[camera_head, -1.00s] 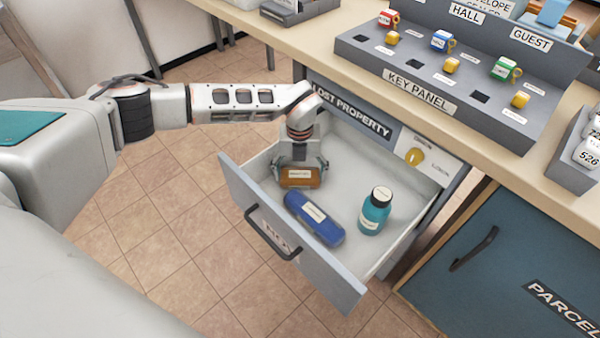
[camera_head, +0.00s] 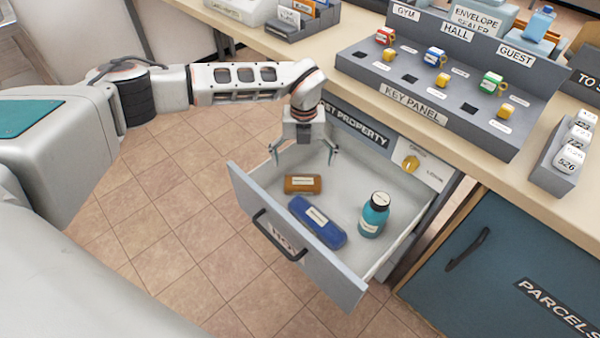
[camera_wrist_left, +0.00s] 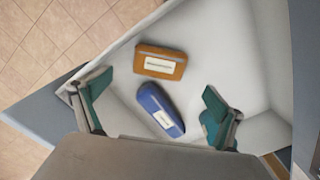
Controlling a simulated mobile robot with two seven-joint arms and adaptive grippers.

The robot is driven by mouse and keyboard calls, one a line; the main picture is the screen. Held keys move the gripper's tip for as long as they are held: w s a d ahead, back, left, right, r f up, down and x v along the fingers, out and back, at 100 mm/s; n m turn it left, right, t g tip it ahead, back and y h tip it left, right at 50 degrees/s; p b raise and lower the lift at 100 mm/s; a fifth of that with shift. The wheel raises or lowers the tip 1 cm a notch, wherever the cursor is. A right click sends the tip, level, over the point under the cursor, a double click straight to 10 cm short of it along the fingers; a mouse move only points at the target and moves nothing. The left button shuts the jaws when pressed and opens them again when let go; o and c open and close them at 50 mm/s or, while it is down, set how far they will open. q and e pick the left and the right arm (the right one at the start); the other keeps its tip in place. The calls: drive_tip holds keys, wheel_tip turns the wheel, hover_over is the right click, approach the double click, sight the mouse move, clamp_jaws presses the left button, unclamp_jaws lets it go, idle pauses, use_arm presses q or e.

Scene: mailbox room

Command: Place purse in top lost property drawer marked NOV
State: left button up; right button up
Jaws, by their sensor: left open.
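The brown purse (camera_head: 302,184) with a pale label lies flat on the floor of the open lost property drawer (camera_head: 290,250). It also shows in the left wrist view (camera_wrist_left: 160,62), beside a blue case. My left gripper (camera_head: 303,155) is open and empty above the purse, apart from it. Its spread fingers show in the left wrist view (camera_wrist_left: 158,105). My right gripper is not in view.
The blue case (camera_head: 317,221) and a teal bottle (camera_head: 374,214) share the drawer with the purse. A key panel (camera_head: 412,103) stands on the counter above. A blue parcels door (camera_head: 490,270) is at the right. Tiled floor is free at the left.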

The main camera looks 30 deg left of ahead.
use_arm(q)
wheel_tip(320, 180, up, 3)
drive_tip(key=shift+r+p, duration=0.1)
drive_tip(key=shift+p, duration=0.2)
drive_tip(key=shift+a, duration=0.1)
idle(0.3)
